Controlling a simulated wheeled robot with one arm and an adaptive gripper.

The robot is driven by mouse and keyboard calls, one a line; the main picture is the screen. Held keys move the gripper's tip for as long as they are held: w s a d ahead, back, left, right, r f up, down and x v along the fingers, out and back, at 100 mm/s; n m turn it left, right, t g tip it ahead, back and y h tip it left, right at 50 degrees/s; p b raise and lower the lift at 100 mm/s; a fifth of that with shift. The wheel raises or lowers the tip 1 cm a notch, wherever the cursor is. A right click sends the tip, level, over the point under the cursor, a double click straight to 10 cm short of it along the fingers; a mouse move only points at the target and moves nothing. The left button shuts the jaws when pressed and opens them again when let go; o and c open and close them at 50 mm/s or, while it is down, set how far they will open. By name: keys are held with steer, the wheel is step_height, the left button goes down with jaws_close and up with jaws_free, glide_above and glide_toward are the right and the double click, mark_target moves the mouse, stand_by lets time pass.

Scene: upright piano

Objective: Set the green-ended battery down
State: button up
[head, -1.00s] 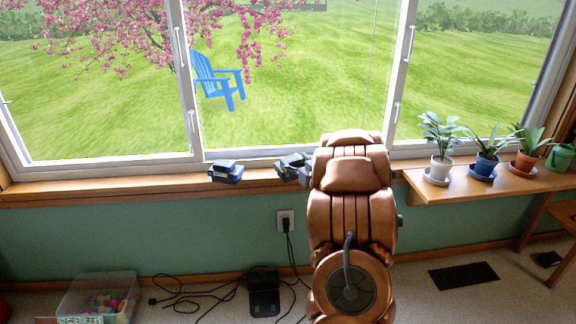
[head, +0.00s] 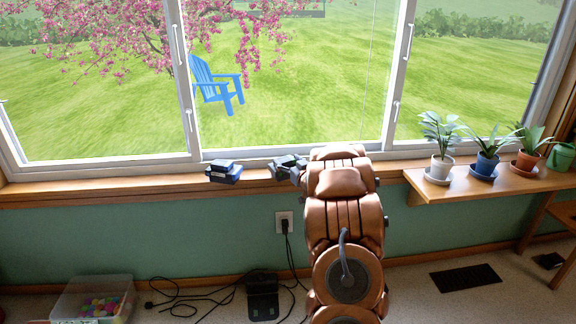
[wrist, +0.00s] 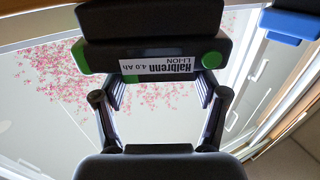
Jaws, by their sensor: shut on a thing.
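The green-ended battery (wrist: 148,52) is dark, with a white Halbrenn Li-ION 4.0 Ah label and green at both ends. In the wrist view it lies across my gripper (wrist: 160,88), which is shut on it. In the head view my gripper (head: 287,166) is by the window sill, and the dark battery (head: 284,160) shows only small there. I cannot tell whether it touches the sill.
A blue-and-dark battery (head: 224,172) lies on the window sill (head: 130,187) left of my gripper; its blue part (wrist: 290,24) shows at the wrist view's upper right. Sill further left is clear. Potted plants (head: 486,160) stand on a shelf (head: 430,189) at right.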

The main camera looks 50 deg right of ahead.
stand_by(0.3)
steer(key=o, duration=1.7)
steer(key=shift+r, duration=0.1)
steer(key=p+v, duration=0.2)
steer(key=v, duration=1)
